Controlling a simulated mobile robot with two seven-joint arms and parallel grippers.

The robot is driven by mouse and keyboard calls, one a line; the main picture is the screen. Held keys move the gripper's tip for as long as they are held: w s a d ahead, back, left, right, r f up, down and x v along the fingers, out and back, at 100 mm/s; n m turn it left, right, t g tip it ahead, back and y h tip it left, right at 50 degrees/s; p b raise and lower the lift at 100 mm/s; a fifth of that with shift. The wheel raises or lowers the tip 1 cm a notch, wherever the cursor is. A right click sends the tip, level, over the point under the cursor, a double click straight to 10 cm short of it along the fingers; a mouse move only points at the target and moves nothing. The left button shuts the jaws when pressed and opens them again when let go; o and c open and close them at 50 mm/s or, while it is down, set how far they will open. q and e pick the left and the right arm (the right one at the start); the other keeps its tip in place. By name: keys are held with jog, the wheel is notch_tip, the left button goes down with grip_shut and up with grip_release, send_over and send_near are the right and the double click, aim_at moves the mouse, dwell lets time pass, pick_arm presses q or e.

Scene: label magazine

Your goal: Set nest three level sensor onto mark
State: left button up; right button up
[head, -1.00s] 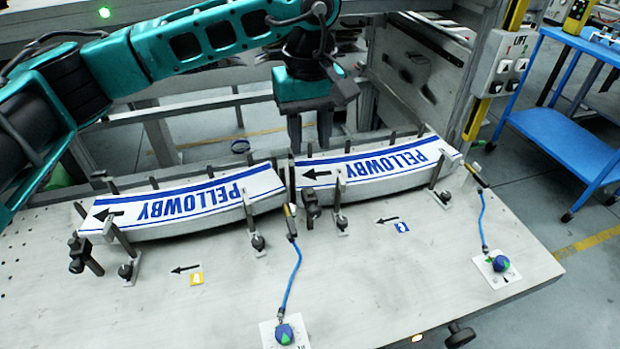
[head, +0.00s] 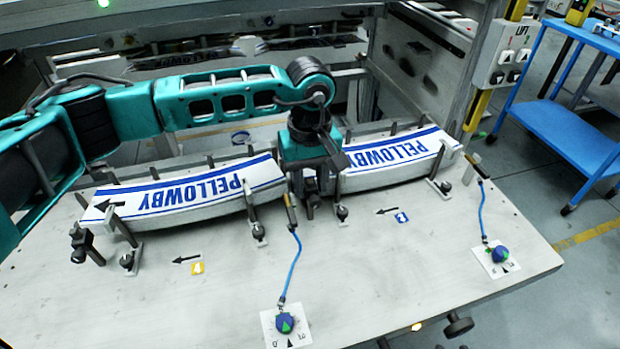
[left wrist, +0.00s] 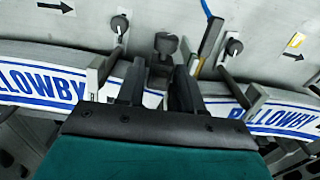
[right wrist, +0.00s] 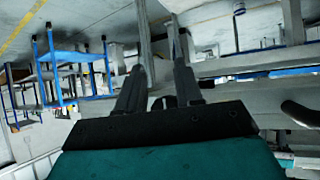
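Two curved label stacks marked PELLOWBY, left (head: 190,192) and right (head: 385,160), lie in holders on the pale bench. My left gripper (head: 312,183) points down at the gap between them, partly covering the right stack's left end. In the left wrist view its fingers (left wrist: 160,68) are apart, with a black knob (left wrist: 165,44) just beyond them; I see nothing gripped. Cabled dark sensor-like rods stand at the left stack's right end (head: 290,210) and the right stack's right end (head: 477,169). No nest three label or mark is readable. My right gripper (right wrist: 159,66) is open and empty.
Blue dials on white scale plates sit at the front (head: 285,325) and right (head: 500,254), with blue cables. A yellow tag (head: 197,268) and a blue tag (head: 402,217) lie beside arrows. The front of the bench is mostly clear. A blue cart (head: 560,130) stands at right.

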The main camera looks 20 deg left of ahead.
aim_at(310, 180)
pick_arm(q)
jog(key=shift+c, duration=0.3)
grip_shut()
jog(key=shift+f+b, duration=0.55)
jog(key=shift+b, duration=0.35)
jog(key=shift+r, duration=0.15)
jog(key=shift+o, duration=0.3)
grip_release()
notch_tip(310, 180, up, 13)
